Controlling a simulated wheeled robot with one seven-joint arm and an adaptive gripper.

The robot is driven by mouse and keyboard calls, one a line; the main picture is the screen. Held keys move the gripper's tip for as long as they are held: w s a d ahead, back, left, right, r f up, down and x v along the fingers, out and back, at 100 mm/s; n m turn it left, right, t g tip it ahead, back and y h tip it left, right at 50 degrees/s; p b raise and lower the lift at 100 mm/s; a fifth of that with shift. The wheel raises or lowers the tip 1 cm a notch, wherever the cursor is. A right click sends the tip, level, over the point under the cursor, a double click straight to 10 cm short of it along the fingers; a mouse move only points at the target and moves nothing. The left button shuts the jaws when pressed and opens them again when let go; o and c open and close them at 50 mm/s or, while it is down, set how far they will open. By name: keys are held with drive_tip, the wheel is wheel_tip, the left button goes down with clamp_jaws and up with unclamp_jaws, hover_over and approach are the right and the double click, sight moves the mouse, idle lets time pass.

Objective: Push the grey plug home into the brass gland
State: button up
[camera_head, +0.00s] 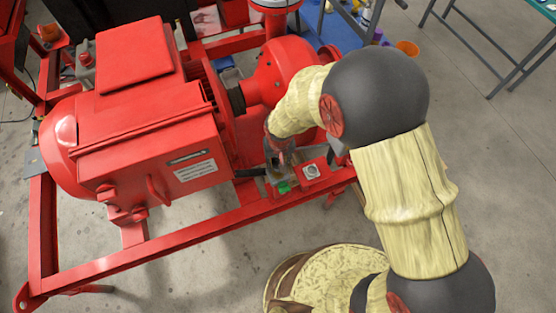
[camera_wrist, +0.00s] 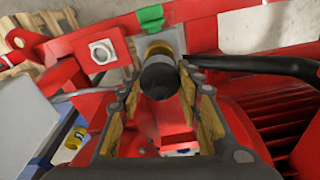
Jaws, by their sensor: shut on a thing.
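The grey plug (camera_wrist: 160,78) is dark and round, and it sits between my fingertips in the wrist view. My gripper (camera_wrist: 161,92) is shut on it, with a yellowish pad on each side. The brass gland (camera_wrist: 158,48) shows just beyond the plug's far end, partly covered by it. The plug is lined up with the gland, but how deep it sits I cannot tell. In the head view my gripper (camera_head: 277,160) is low at the front rail of the red skid, and the plug and gland are too small and hidden to make out.
A green block (camera_wrist: 151,18) is just beyond the gland. A pale square fitting with a round knob (camera_wrist: 102,51) is to the left. A black hose (camera_wrist: 270,64) runs off to the right. The red motor housing (camera_head: 150,120) stands left of my arm; open floor lies in front.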

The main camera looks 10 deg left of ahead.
drive_tip(key=shift+f+b, duration=1.25)
drive_tip(key=shift+f, duration=0.55)
idle(0.4)
drive_tip(key=o, duration=1.4)
drive_tip(key=r, duration=0.4)
drive_tip(key=s+r, duration=0.1)
drive_tip(key=r, duration=0.7)
drive_tip(key=shift+s+d, duration=0.2)
drive_tip(key=shift+d, duration=0.05)
